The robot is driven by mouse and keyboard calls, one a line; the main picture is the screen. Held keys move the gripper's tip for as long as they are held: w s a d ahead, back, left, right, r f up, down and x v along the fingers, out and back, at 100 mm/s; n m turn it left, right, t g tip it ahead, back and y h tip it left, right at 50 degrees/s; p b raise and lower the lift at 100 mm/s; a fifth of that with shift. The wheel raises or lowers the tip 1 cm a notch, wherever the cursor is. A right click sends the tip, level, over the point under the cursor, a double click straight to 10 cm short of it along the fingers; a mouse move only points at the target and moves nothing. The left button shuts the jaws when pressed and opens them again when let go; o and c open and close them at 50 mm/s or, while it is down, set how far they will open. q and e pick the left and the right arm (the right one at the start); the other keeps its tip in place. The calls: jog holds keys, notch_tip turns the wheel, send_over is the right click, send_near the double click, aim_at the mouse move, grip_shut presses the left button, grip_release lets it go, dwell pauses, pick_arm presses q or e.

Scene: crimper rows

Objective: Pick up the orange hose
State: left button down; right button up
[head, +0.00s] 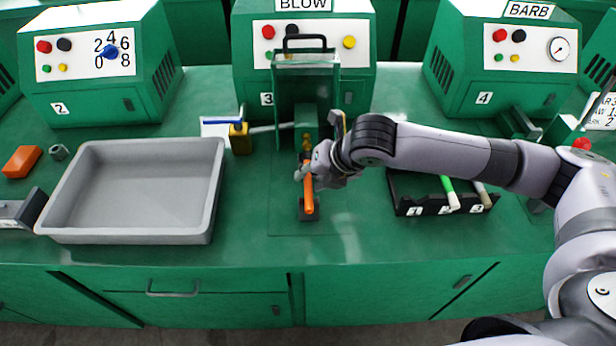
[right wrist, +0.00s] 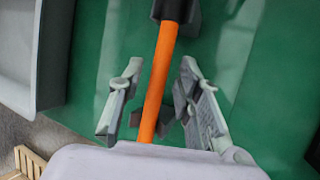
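The orange hose (head: 308,196) lies in front of machine 3 on the green bench. Its near end rests at a small dark block (head: 309,213); its far end runs toward the machine's fitting and is partly hidden by my gripper. My right gripper (head: 305,172) is over the hose. In the right wrist view the hose (right wrist: 161,75) passes between the two spread fingers of the gripper (right wrist: 160,66), with a gap on each side. The gripper is open and empty.
A grey tray (head: 55,210) stands left on the bench. A black rack (head: 408,188) with a green-and-white tool (head: 449,193) lies to the right, under my right arm. Machine 3 (head: 251,70) rises behind the hose. The bench front is mostly clear.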

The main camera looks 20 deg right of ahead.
grip_shut()
jog(key=shift+r, duration=0.1)
dwell(0.4)
